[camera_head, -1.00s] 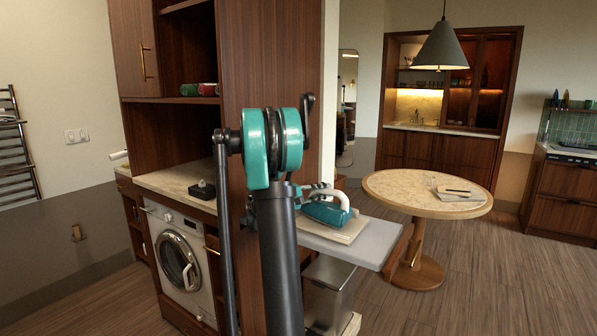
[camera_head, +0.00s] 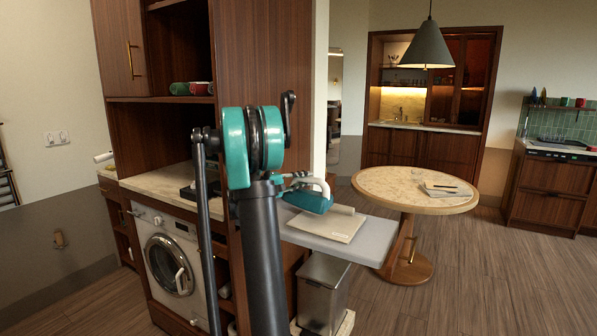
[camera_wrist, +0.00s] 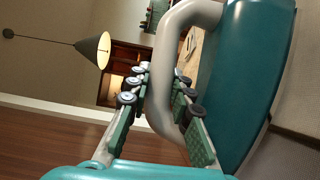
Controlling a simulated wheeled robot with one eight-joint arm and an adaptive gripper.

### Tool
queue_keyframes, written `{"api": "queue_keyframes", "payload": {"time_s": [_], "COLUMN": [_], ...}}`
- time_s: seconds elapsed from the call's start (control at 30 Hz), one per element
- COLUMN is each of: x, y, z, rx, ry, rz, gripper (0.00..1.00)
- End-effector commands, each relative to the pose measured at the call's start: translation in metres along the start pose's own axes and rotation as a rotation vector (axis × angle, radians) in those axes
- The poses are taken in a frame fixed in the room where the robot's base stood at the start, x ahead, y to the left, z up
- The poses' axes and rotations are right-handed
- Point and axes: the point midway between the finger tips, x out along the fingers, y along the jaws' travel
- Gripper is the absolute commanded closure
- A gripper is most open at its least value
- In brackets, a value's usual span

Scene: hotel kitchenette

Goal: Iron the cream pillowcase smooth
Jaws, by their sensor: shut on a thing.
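The teal iron (camera_head: 310,202) with its pale handle (camera_head: 321,183) is at the back left part of the cream pillowcase (camera_head: 338,226). I cannot tell whether its sole touches the cloth. The pillowcase lies flat on the grey board (camera_head: 372,243), its front and right part bare. My gripper (camera_head: 297,181) is shut on the iron's handle, partly hidden behind my arm in the head view. In the wrist view, the finger pads of my gripper (camera_wrist: 160,78) are on both sides of the handle, and the teal iron body (camera_wrist: 245,75) fills the right.
The board juts out from the wooden cabinet (camera_head: 275,60), above a metal bin (camera_head: 322,292). A round table (camera_head: 385,190) with papers stands close behind the board's right end. A washing machine (camera_head: 168,265) sits under the counter at left. The floor at right is clear.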

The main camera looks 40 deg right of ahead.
Motion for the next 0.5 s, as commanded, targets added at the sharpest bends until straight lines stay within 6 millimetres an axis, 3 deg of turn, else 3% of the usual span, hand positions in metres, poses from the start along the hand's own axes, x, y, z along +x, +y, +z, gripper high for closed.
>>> {"api": "queue_keyframes", "payload": {"time_s": [0.5], "x": [0.005], "y": [0.045], "z": [-0.005], "rx": [-0.001], "ry": [0.006], "rz": [0.002], "gripper": [1.00]}}
